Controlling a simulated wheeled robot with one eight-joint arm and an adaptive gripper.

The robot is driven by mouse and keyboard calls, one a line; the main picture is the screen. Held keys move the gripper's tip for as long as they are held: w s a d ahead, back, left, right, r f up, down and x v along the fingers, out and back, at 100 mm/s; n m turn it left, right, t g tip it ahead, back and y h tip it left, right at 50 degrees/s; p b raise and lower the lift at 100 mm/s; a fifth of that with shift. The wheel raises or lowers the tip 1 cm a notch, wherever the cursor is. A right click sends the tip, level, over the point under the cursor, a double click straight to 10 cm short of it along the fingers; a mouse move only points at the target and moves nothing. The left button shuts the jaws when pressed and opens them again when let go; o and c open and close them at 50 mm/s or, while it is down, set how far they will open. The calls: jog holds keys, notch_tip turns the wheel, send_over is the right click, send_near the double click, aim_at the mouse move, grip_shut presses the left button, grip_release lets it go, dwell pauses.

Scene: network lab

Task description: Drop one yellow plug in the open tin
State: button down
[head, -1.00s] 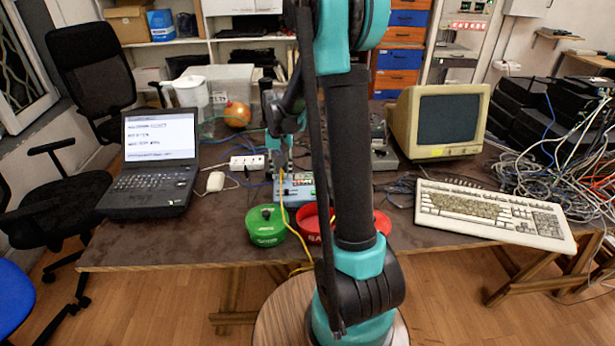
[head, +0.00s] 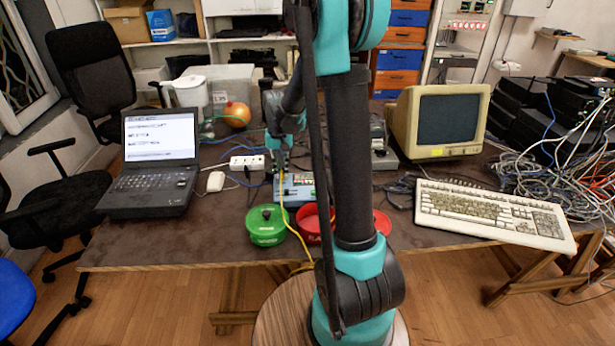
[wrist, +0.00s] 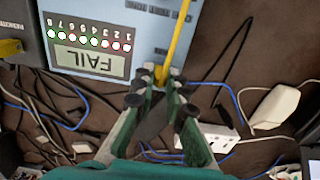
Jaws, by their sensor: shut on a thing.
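In the head view the yellow cable (head: 284,205) hangs down past the tins toward the table's front edge. The green tin (head: 266,229) has its lid on. A red tin (head: 308,230) right of it shows an open inside, partly hidden by my arm. More red (head: 382,222) shows right of the arm.
The tester's display (wrist: 90,62) reads FAIL. A yellow piece (wrist: 10,47) sits at a dark box on the left. Loose cables lie about.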

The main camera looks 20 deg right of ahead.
jog(key=shift+r, duration=0.15)
jog(key=shift+r, duration=1.95)
jog(key=shift+a, duration=0.1)
